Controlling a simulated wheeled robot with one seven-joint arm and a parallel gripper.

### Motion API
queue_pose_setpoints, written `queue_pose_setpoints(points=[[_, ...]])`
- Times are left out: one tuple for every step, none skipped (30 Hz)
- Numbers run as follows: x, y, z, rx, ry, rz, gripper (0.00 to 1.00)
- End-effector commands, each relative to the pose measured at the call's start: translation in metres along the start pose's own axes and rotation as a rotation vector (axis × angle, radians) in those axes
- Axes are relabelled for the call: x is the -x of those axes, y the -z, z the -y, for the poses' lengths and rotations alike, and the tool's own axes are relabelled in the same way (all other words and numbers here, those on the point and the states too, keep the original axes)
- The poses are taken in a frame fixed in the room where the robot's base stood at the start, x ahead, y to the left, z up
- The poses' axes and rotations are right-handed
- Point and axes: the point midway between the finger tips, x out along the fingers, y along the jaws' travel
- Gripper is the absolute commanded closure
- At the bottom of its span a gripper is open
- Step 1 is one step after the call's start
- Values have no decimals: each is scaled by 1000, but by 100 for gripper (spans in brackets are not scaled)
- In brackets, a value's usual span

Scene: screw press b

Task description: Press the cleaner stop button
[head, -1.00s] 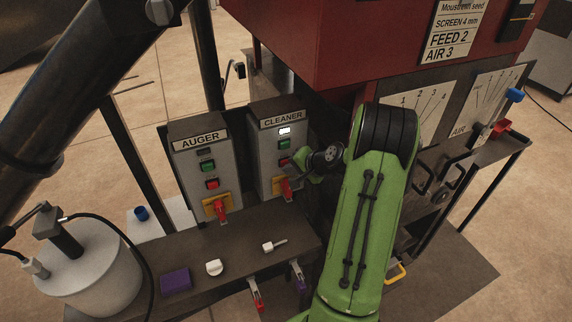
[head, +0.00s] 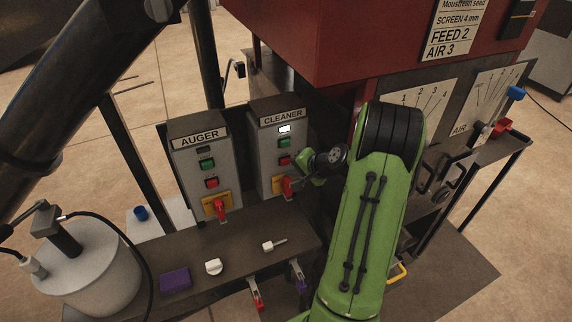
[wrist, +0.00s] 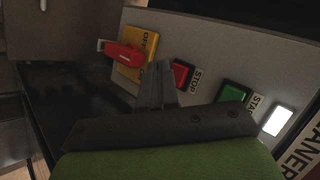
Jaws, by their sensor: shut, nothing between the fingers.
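The cleaner control box (head: 268,150) stands at the back of the bench, with a lit white lamp (head: 285,128) on top. Below are its green start button (head: 284,143) and red stop button (head: 284,161). In the wrist view the stop button (wrist: 181,75) lies just beside my shut fingertips (wrist: 160,72), partly covered by them. Whether they touch it I cannot tell. The green start button (wrist: 233,93) and lit lamp (wrist: 277,121) show to the right. In the head view my gripper (head: 300,167) is at the box's right side, largely hidden behind my wrist.
A red rotary handle on a yellow plate (wrist: 130,55) sits close left of my fingers in the wrist view. The similar auger box (head: 203,160) stands left of the cleaner box. A purple block (head: 175,280) and a white knob (head: 213,267) lie on the bench.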

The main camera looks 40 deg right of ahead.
Motion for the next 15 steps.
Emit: queue_pose_setpoints(points=[[0,0,0,0,0,0,100],[0,0,0,0,0,0,100],[0,0,0,0,0,0,100],[0,0,0,0,0,0,100],[0,0,0,0,0,0,100],[1,0,0,0,0,0,100],[2,-1,-1,0,0,0,100],[3,-2,-2,0,0,-1,100],[6,-3,-5,0,-1,-1,100],[8,-5,-7,0,-1,-1,100],[10,-7,-8,0,-1,-1,100],[12,-9,-10,-1,-1,-1,100],[14,-10,-12,-1,-1,-2,100],[16,-12,-14,-1,-1,-2,100],[19,-14,-16,-1,0,-1,100]])
